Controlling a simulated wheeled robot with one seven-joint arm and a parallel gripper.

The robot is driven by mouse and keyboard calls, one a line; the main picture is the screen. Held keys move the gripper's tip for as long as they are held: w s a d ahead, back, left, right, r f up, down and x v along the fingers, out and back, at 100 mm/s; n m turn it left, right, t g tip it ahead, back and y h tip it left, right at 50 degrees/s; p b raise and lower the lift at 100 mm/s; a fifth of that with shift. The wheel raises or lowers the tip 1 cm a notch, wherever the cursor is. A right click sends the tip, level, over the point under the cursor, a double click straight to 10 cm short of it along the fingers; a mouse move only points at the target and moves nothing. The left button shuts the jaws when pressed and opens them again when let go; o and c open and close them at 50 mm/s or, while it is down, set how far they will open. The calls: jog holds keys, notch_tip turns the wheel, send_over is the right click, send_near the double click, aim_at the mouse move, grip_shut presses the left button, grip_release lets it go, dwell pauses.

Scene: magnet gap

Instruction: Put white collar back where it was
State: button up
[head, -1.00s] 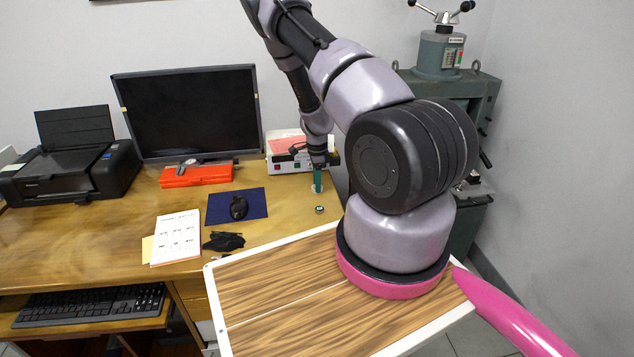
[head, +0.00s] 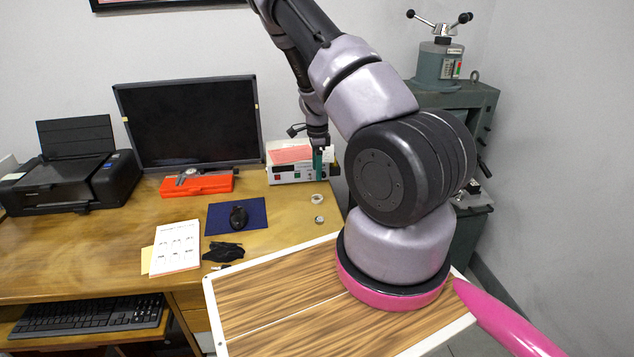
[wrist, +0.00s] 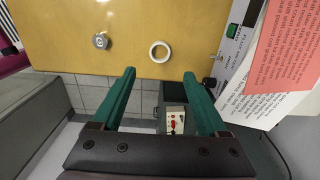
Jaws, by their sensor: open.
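The white collar (head: 316,199) is a small pale ring lying flat on the wooden desk, near its right side. It also shows in the wrist view (wrist: 160,51), beyond and between my fingertips, with bare desk seen through its hole. My gripper (head: 318,163) is above the desk, over the area of the collar and apart from it. In the wrist view its two green fingers (wrist: 160,74) are spread with nothing between them. A small grey round piece (head: 319,219) lies on the desk a little nearer the front; the wrist view shows it left of the collar (wrist: 100,41).
The desk edge is close on the right.

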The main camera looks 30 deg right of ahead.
jog(key=s+a+r+n+t+y, duration=0.15)
jog(key=a+r, duration=0.25)
jog(key=r, duration=0.6)
jog(key=s+a+r+n+t+y, duration=0.1)
jog(key=s+a+r+n, duration=0.2)
jog(key=r, duration=0.7)
jog(key=s+a+r+n+t+y, duration=0.1)
jog(key=s+a+r+n, duration=0.2)
jog(key=r, duration=0.6)
jog(key=s+a+r+n+t, duration=0.2)
jog(key=s+r+n, duration=0.3)
jog(key=s+r, duration=0.2)
jog(key=s+a+r+n+t+h, duration=0.1)
jog(key=s+a+r+n, duration=0.2)
jog(key=s+r, duration=0.5)
jog(key=s+n, duration=0.1)
jog(key=s, duration=0.3)
jog(key=shift+s+a+n+t, duration=0.2)
jog(key=shift+s+n+t, duration=0.1)
jog(key=shift+n+t, duration=0.05)
jog(key=shift+r+h, duration=0.1)
jog(key=shift+h, duration=0.15)
